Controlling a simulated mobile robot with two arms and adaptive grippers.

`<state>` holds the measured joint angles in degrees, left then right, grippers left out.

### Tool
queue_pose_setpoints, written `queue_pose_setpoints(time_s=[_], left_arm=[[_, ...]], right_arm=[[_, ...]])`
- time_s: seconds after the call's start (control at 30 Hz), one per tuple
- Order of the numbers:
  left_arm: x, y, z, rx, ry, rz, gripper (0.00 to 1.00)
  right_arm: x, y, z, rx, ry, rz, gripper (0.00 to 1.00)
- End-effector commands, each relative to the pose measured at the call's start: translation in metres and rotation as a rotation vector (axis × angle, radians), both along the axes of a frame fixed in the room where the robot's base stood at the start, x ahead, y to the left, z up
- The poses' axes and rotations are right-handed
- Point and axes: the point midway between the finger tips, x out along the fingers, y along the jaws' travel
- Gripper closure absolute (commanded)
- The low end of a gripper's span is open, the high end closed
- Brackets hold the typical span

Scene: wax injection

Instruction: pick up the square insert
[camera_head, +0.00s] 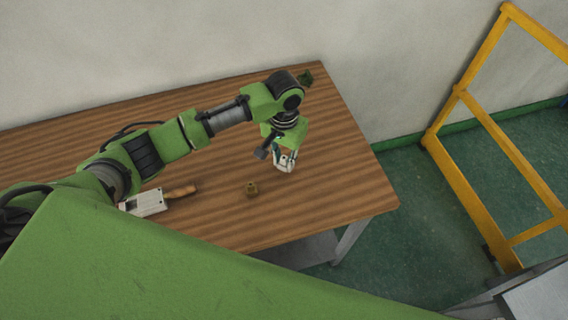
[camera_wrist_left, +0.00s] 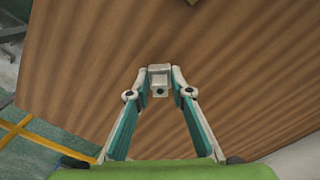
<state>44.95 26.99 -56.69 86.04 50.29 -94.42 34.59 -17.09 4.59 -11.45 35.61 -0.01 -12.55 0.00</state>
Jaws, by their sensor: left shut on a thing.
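The square insert (camera_wrist_left: 159,80) is a small pale grey block with a dark round hole, seen in the left wrist view. My left gripper (camera_wrist_left: 160,82) is shut on it, with one fingertip on each side. In the head view my left gripper (camera_head: 285,163) points down over the right part of the wooden table, and the insert cannot be clearly made out from the fingers. I cannot tell whether the insert touches the table. My right gripper is not in view.
On the wooden table (camera_head: 330,175) a small olive-brown block (camera_head: 251,189) stands left of the gripper. Another olive piece (camera_head: 305,78) is near the back edge. A yellow frame (camera_head: 470,170) stands right of the table.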

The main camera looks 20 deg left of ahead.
Motion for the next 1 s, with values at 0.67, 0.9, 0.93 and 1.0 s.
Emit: queue_pose_setpoints(time_s=[0.67,0.9,0.93,1.0], left_arm=[[-0.117,0.01,0.094,-0.001,-0.003,-0.002,1.0],[-0.135,0.014,0.107,0.002,-0.01,0.011,1.0],[-0.135,0.016,0.108,0.002,-0.011,0.018,1.0],[-0.134,0.02,0.113,0.004,-0.016,0.041,1.0]], right_arm=[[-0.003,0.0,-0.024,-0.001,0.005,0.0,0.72],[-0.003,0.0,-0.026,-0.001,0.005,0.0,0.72],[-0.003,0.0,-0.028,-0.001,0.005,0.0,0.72],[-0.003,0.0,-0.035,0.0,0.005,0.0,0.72]])
